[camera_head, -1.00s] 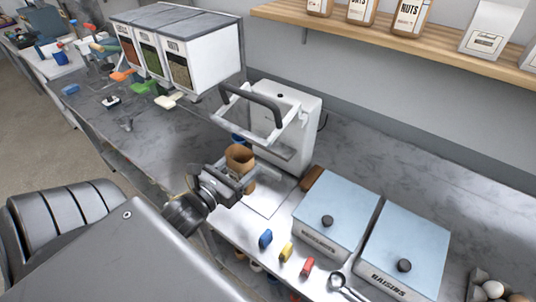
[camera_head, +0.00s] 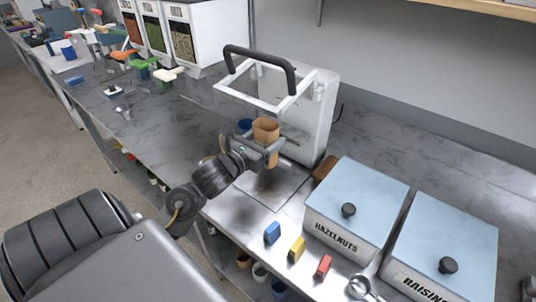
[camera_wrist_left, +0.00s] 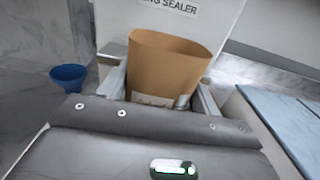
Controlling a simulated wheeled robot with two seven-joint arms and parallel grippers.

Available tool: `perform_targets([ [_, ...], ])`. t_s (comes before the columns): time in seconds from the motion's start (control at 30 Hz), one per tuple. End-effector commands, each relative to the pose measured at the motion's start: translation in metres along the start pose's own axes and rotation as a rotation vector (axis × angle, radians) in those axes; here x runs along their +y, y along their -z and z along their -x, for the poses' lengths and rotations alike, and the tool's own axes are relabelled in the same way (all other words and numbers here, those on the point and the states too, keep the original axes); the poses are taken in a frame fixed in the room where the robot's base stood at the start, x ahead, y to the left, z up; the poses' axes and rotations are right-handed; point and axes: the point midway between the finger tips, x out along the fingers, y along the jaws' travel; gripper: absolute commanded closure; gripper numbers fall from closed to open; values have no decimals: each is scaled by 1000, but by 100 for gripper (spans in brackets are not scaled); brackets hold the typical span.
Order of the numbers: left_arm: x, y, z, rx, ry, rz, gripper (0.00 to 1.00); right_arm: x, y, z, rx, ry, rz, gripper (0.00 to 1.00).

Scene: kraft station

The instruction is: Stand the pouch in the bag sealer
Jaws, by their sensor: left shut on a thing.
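The brown kraft pouch (camera_head: 266,131) is upright with its open mouth facing up, and it also shows in the left wrist view (camera_wrist_left: 165,65). My left gripper (camera_head: 268,153) is shut on the pouch from the front, with a finger on each side of it. The white bag sealer (camera_head: 308,115) stands just behind the pouch, its black-gripped handle frame (camera_head: 262,60) raised. The sealer's label shows behind the pouch in the left wrist view (camera_wrist_left: 167,6). The pouch is in front of the sealer body; whether its bottom touches anything is hidden. My right gripper is not in view.
A blue funnel (camera_wrist_left: 68,77) is left of the pouch. Two lidded bins, hazelnuts (camera_head: 358,200) and raisins (camera_head: 446,250), stand right of the sealer. Blue (camera_head: 272,232), yellow (camera_head: 296,249) and red (camera_head: 322,267) clips lie at the front. Dispensers (camera_head: 190,35) stand behind left.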

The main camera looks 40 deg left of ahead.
Motion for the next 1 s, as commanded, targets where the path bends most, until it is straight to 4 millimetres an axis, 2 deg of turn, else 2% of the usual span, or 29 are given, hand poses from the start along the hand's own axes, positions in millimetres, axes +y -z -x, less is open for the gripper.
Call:
perform_targets([
  [0.3, 2, 11, -10, -1, 1, 0, 66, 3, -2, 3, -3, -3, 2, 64],
  [0.6, 4, 45, -14, 0, 0, 1, 66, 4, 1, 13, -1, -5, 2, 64],
  [1.0, 4, 51, -14, -2, 1, -2, 66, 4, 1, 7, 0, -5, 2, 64],
])
